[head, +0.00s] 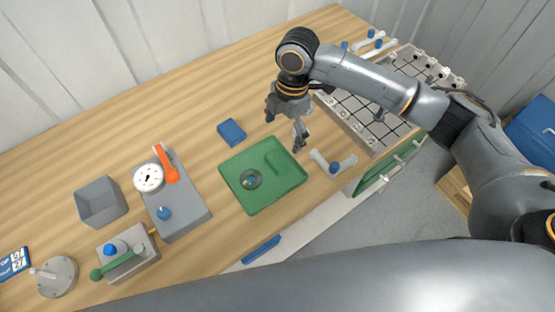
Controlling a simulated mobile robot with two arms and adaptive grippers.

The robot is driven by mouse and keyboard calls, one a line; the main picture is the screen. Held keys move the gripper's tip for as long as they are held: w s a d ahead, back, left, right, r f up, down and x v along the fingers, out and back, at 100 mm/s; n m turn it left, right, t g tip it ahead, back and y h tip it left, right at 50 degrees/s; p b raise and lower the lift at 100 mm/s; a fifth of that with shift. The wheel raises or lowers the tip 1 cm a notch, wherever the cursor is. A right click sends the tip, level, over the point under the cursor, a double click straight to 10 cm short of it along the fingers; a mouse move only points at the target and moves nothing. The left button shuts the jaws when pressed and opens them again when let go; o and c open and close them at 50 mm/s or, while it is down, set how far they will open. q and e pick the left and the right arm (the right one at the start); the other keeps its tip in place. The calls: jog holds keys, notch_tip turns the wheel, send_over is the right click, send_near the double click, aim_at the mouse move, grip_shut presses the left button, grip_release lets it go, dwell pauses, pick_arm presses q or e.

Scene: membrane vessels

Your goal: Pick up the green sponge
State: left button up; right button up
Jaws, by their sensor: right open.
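The green sponge (278,161) appears as a low green block at the right part of the green tray (257,203). Its colour is close to the tray's, so its outline is faint. My right gripper (284,134) hangs above the table just behind the tray, near the sponge. Its fingers are spread and nothing is between them. My left gripper is out of view.
A round dark-rimmed item (250,179) lies in the tray. A blue block (231,132) lies behind it. A grey gauge box (183,212) and open grey bin (101,203) stand left. White blue-banded pieces (334,167) and a metal rack (362,124) are right.

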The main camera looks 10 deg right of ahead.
send_over(278, 159)
jog(key=f, duration=0.3)
jog(key=d+f, duration=0.1)
jog(key=f, duration=0.1)
jog(key=shift+w+p, duration=0.2)
jog(key=shift+p, duration=0.2)
jog(key=f, duration=0.1)
jog(key=f+p, duration=0.1)
jog(key=f, duration=0.1)
jog(key=a+f+p, duration=0.1)
jog(key=shift+s+f, duration=0.2)
jog(key=shift+f, duration=0.6)
jog(key=shift+c, duration=0.5)
jog(key=c, duration=0.9)
